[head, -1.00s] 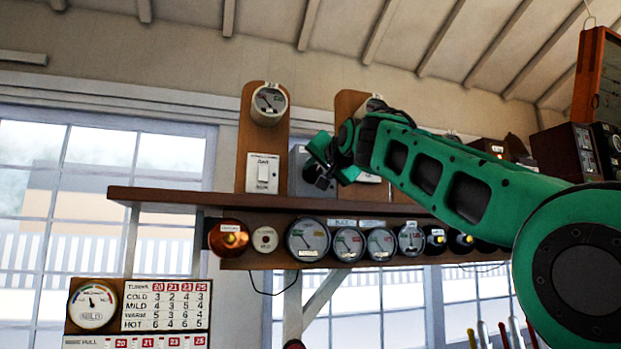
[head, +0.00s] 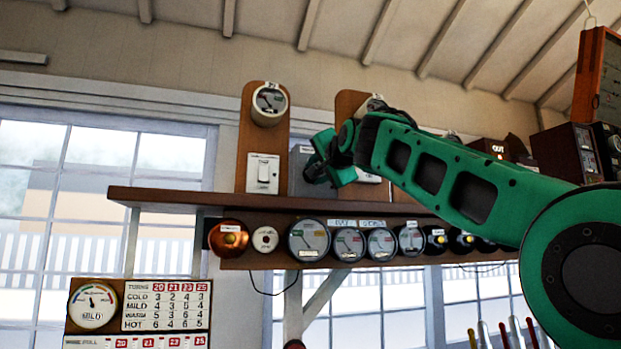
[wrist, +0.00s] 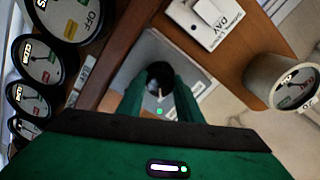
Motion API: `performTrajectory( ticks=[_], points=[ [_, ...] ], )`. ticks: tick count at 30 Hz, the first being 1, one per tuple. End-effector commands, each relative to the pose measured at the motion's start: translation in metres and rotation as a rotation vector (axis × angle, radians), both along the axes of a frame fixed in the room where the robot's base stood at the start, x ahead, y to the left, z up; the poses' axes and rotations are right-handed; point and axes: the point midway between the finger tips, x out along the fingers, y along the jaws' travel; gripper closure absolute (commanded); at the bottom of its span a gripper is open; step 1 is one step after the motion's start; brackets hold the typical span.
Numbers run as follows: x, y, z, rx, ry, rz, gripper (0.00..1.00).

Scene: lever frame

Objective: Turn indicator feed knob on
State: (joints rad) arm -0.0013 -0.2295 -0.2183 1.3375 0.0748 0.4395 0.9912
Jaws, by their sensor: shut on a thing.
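A black round knob (wrist: 157,74) sits on a grey box (wrist: 186,68) in the wrist view. My gripper (wrist: 159,92) is shut on this knob, with one green finger on each side. The fingers hide part of the knob and of the box's label, which I cannot read. In the head view, the grey box (head: 298,172) stands on the shelf, and my gripper (head: 316,168) is at its front. The knob is hidden there behind the fingers.
A white switch (head: 263,173) and a round gauge (head: 269,103) are on a wooden board left of the box. Below the shelf (head: 165,195) hangs a row of dials, including a large one (head: 309,238). Another gauge (wrist: 284,80) is at right in the wrist view.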

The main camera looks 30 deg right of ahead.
Motion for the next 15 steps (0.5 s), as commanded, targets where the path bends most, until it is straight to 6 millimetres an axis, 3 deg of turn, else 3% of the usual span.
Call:
performTrajectory(
  ticks=[3,4,6,15],
  points=[
    [0.0000,-0.0010,-0.0017,0.001,0.003,-0.002,0.90],
    [0.0000,-0.0010,-0.0017,0.001,0.004,-0.002,0.66],
    [0.0001,-0.0010,-0.0017,0.001,0.004,-0.002,0.49],
    [-0.0005,-0.0004,-0.0008,0.000,0.002,-0.001,0.49]
  ],
)
